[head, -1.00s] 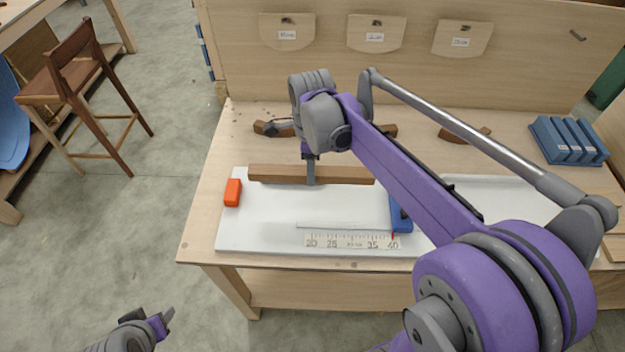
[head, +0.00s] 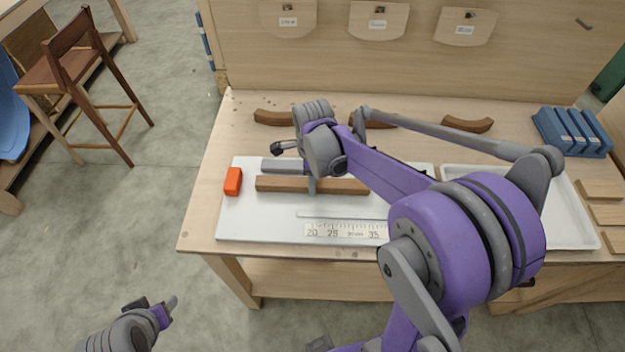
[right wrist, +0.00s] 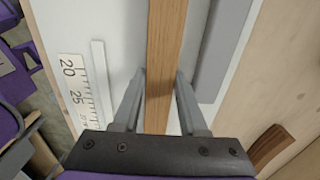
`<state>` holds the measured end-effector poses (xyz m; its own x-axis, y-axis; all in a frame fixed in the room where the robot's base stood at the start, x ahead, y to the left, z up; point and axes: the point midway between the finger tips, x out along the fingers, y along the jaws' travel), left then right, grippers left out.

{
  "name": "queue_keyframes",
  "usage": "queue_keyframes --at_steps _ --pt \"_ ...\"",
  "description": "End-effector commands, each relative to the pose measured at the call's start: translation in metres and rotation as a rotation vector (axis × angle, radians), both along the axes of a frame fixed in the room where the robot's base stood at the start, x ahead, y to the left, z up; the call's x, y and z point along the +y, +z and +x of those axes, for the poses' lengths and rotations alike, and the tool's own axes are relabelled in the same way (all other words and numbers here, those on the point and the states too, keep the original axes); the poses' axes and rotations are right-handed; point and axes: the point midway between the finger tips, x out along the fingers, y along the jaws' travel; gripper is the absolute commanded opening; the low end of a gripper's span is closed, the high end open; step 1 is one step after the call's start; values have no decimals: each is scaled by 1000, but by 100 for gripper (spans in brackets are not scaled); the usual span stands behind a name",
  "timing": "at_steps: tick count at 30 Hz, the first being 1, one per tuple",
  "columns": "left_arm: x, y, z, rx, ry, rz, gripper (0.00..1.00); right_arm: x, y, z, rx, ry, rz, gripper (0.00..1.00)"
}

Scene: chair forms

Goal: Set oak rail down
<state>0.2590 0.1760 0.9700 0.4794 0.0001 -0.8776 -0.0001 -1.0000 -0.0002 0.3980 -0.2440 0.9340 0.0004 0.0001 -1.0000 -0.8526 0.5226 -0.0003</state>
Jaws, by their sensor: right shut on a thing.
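The oak rail (head: 345,186) is a straight brown bar lying crosswise over the white board (head: 240,220), in front of a grey bar (head: 285,166) and right of an orange block (head: 233,182). My right gripper (head: 312,187) is shut on the rail from above, near its middle. In the right wrist view the rail (right wrist: 165,50) runs between the two fingers (right wrist: 160,90). I cannot tell whether the rail touches the board. My left gripper (head: 160,308) is low at the left, over the floor and away from the bench; its jaw opening is unclear.
A ruler strip (head: 345,233) lies at the board's front. A white tray (head: 575,228) and blue slotted block (head: 570,132) are at the right. Curved brown pieces (head: 468,124) lie behind. My right arm hides the board's right part. A chair (head: 85,85) stands left.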

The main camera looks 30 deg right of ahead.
Motion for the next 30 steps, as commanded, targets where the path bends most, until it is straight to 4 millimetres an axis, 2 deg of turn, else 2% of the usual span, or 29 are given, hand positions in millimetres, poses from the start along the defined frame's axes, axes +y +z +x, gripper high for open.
queue_keyframes --at_steps 7,8,12,23,26,30 --pt "0 -4 -2 3 0 0 50 0 -4 0 1 0 1 0" --pt "0 -4 -2 3 0 0 50 0 -4 0 0 0 0 45" --pt "0 -3 -1 3 0 0 50 0 -3 0 0 0 0 71" --pt "0 2 1 -1 0 0 50 0 2 1 -1 0 0 72" --pt "0 3 1 -2 0 0 50 0 13 1 0 0 0 72" --pt "0 6 3 -5 0 0 50 0 41 0 -1 0 -1 72"
